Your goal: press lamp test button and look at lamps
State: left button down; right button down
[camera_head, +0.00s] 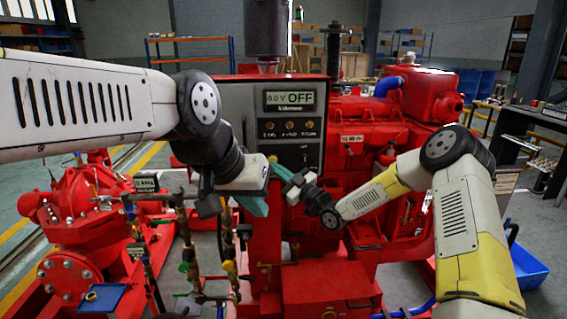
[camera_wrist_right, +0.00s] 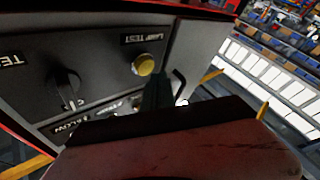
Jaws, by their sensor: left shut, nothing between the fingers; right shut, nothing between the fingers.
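The control panel (camera_head: 250,103) stands at the centre of the head view, its display (camera_head: 290,101) reading "0.0V OFF". Three small round lamps (camera_head: 290,125) sit in a row under the display; I cannot tell whether they are lit. The yellow lamp test button (camera_wrist_right: 144,64) shows in the right wrist view under its "LAMP TEST" label (camera_wrist_right: 143,38). My right gripper (camera_head: 274,165) is shut and at the panel's lower part. Its dark fingertips (camera_wrist_right: 161,77) are right beside the button; contact cannot be made out. My left gripper (camera_head: 256,206) is shut, lower and in front of the panel.
A black rotary switch (camera_wrist_right: 68,88) sits beside the button. The red engine (camera_head: 375,130) stands right of the panel, and a red pump (camera_head: 85,215) with pipes and valves at left. A blue bin (camera_head: 527,268) is on the floor at right.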

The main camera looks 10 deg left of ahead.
dwell(0.4)
jog(key=shift+w+a, duration=0.1)
jog(key=shift+w, duration=0.3)
jog(key=shift+w+a, duration=0.1)
jog(key=shift+w, duration=0.3)
dwell(0.6)
jog(key=shift+s+d, duration=0.25)
jog(key=shift+s, duration=0.55)
jog(key=shift+s+d, duration=0.25)
jog(key=shift+s, duration=0.55)
jog(key=shift+s+d, duration=0.2)
jog(key=shift+s, duration=0.6)
jog(key=shift+s+d, duration=0.25)
jog(key=shift+s, duration=0.55)
